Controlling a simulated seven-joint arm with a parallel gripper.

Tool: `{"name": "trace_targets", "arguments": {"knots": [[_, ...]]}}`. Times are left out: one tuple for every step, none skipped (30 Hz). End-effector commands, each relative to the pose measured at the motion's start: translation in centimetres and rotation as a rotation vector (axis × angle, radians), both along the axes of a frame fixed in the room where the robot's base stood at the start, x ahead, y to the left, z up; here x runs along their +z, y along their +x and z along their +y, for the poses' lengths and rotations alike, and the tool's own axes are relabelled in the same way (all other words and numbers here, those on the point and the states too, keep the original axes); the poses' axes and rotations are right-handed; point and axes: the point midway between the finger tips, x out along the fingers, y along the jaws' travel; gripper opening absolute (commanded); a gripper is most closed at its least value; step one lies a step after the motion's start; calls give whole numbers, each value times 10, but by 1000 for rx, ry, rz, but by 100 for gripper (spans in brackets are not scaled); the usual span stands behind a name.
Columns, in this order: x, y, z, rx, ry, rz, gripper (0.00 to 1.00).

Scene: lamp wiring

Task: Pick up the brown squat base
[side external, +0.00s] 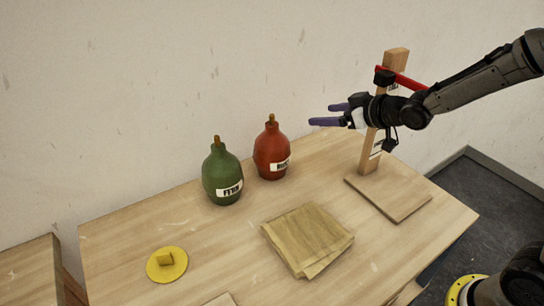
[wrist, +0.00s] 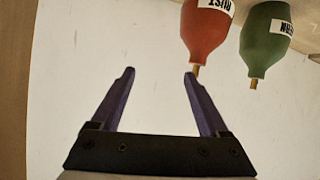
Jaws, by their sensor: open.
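My gripper (side external: 320,114) is open and empty, held in the air above the table, right of the bases; its two purple fingers also show apart in the wrist view (wrist: 159,74). A rounded rust-red base (side external: 271,153) with a brown tip and a label reading RUST stands upright on the table; it shows upside down in the wrist view (wrist: 206,35). A similar green base (side external: 222,177) labelled FERN stands to its left and also shows in the wrist view (wrist: 267,42). I see no plainly brown base; the rust-red one is closest in colour.
A wooden post (side external: 369,150) on a flat board (side external: 402,202) stands behind my gripper at the right. Tan sheets (side external: 308,238) lie at the table's middle. A yellow disc with a knob (side external: 167,266) lies at front left. The wall (side external: 130,110) is close behind.

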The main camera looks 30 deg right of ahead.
Motion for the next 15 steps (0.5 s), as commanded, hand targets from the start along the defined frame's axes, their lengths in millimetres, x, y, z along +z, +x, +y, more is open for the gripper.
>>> {"name": "trace_targets", "arguments": {"knots": [[-10, 15, 6, 34, 10, -34, 78], [-13, 22, 10, 58, 19, -63, 78], [-18, 32, 17, 91, 33, -100, 78], [-22, 38, 21, 115, 46, -129, 78], [-26, 44, 27, 141, 60, -157, 78], [-31, 50, 33, 174, 81, -194, 78], [-34, 54, 38, 197, 98, -220, 78], [-38, 57, 42, 220, 114, -243, 78], [-42, 60, 47, 248, 136, -272, 78], [-44, 61, 51, 266, 152, -294, 78], [-46, 62, 54, 284, 168, -312, 78], [-50, 63, 58, 304, 189, -333, 78], [-51, 63, 61, 317, 203, -348, 78], [-53, 63, 63, 329, 215, -360, 78], [-54, 63, 65, 343, 230, -376, 78]]}}
